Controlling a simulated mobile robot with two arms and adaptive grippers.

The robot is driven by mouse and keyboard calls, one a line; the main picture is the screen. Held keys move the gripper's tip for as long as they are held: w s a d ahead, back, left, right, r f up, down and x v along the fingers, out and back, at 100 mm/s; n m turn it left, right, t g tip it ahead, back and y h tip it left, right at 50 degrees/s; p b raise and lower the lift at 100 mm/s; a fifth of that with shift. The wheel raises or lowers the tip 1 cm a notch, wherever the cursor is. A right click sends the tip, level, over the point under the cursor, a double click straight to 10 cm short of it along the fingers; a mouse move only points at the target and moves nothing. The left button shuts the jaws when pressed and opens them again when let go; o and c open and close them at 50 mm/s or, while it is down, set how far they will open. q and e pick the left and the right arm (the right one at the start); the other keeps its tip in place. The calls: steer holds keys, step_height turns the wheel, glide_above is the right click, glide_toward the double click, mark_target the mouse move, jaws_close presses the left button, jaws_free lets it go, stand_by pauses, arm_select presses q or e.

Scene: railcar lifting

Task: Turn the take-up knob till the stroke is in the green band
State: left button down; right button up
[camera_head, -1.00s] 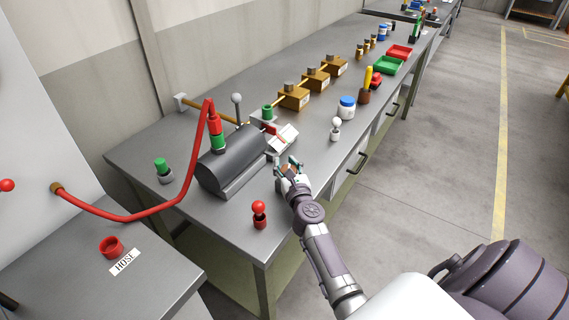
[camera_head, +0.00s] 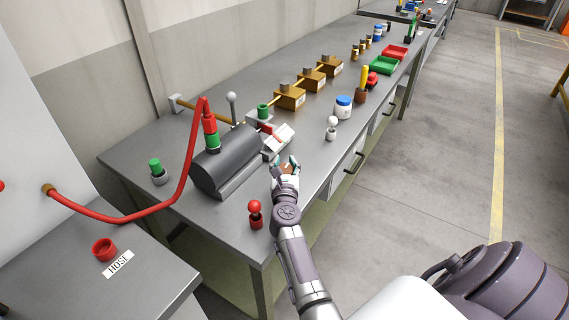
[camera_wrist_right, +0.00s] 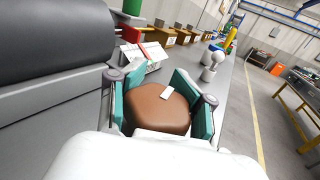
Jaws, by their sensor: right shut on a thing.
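The brown take-up knob (camera_wrist_right: 158,108) with a small white mark on top sits between the teal finger pads of my right gripper (camera_wrist_right: 165,105) in the right wrist view. The right gripper (camera_head: 287,165) is shut on it, beside the front end of the dark grey cylinder (camera_head: 225,162) on the bench. A small white plate (camera_head: 279,138) with a red pointer (camera_head: 268,131) stands just beyond the knob; its band and reading are too small to tell. My left gripper is not in view.
A red hose (camera_head: 172,203) runs from the left cabinet to the cylinder's red and green fitting. A red-topped knob (camera_head: 255,211) and a white-topped one (camera_head: 332,125) stand near the bench's front edge. Brass blocks (camera_head: 290,97) line the bench beyond.

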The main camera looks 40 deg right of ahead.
steer(key=shift+s+a+f, duration=0.1)
steer(key=shift+s+f, duration=0.05)
steer(key=shift+f, duration=0.35)
steer(key=o, duration=0.8)
steer(key=shift+o, duration=0.9)
steer(key=shift+r, duration=0.15)
steer(key=shift+s+r, duration=0.15)
steer(key=shift+r, duration=0.1)
steer(key=shift+r, duration=0.1)
